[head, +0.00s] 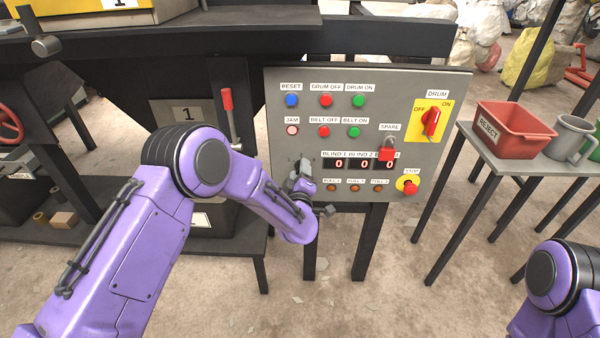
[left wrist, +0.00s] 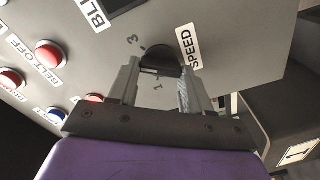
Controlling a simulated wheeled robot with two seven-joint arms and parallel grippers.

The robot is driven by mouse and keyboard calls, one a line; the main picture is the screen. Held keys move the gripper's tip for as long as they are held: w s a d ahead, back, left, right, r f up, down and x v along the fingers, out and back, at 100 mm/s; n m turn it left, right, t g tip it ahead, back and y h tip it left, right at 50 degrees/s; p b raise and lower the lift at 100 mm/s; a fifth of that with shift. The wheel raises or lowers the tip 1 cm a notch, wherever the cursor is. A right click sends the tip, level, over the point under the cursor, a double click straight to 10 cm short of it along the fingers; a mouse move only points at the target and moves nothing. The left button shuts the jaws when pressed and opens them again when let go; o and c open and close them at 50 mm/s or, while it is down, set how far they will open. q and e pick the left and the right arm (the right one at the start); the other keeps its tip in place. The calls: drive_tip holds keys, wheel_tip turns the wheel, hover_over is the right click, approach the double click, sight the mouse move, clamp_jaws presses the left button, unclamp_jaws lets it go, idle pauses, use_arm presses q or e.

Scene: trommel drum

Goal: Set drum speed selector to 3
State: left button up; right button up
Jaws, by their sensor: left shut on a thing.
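In the head view my left gripper (head: 303,172) is at the lower left of the grey control panel (head: 455,140) and hides the knob. My right arm shows at the lower right, but its gripper is out of view.
The panel carries several push buttons, a red drum switch (head: 431,121), a red padlock (head: 387,151) and a red stop button (head: 410,187). A red-handled lever (head: 227,100) stands left of the panel. A red reject bin (head: 512,130) and grey mug (head: 569,138) sit on a side table.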

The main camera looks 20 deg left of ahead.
use_arm(q)
drive_tip(key=m, duration=0.5)
drive_tip(key=shift+d, duration=0.1)
drive_tip(key=shift+m, duration=0.3)
idle(0.4)
drive_tip(key=o, duration=1.1)
drive_tip(key=shift+c, duration=0.2)
drive_tip(key=v, duration=1)
drive_tip(key=shift+s, duration=0.25)
drive_tip(key=shift+r, duration=0.1)
